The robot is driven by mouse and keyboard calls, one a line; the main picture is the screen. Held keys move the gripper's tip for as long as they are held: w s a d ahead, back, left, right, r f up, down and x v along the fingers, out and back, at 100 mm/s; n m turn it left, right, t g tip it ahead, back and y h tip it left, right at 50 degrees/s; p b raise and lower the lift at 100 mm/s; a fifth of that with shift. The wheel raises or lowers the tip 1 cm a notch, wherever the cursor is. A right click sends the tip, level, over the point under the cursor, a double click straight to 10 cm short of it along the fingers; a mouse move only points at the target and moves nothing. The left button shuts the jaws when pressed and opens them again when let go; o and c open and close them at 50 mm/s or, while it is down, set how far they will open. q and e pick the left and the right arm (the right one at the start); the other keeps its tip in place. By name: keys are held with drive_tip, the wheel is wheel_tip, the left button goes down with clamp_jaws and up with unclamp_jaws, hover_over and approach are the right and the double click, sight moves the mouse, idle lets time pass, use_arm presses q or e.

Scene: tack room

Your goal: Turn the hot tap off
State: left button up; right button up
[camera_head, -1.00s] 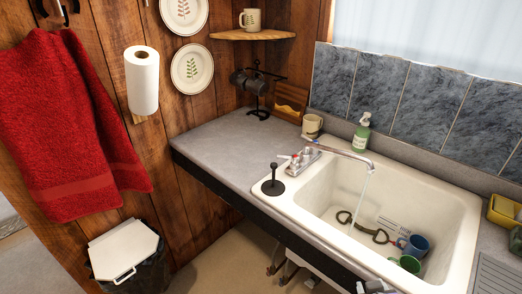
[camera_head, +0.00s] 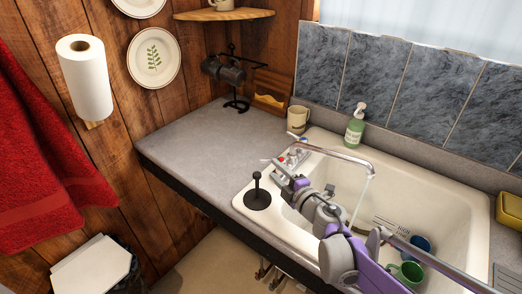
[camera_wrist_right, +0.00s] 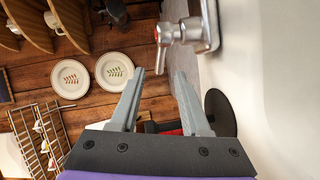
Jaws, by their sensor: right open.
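The chrome tap (camera_head: 335,153) stands at the sink's back left corner, and water runs from its spout into the white sink (camera_head: 455,200). Its base carries small handles with red showing on one (camera_head: 292,153); my gripper partly covers this area. My right gripper (camera_head: 283,172) is just in front of the tap base, open and empty. In the right wrist view a chrome tap handle (camera_wrist_right: 176,33) lies beyond the open fingertips (camera_wrist_right: 158,78), apart from them. My left gripper is out of view.
A black plunger-like piece (camera_head: 257,195) stands on the sink's left rim, close to my right gripper. A mug (camera_head: 298,118) and a green soap bottle (camera_head: 355,128) stand behind the tap. Cups (camera_head: 407,273) lie in the sink. The left counter (camera_head: 200,145) is mostly clear.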

sight(264, 160)
drive_tip(key=p+x, duration=0.1)
drive_tip(key=x, duration=0.9)
clamp_jaws()
idle(1.2)
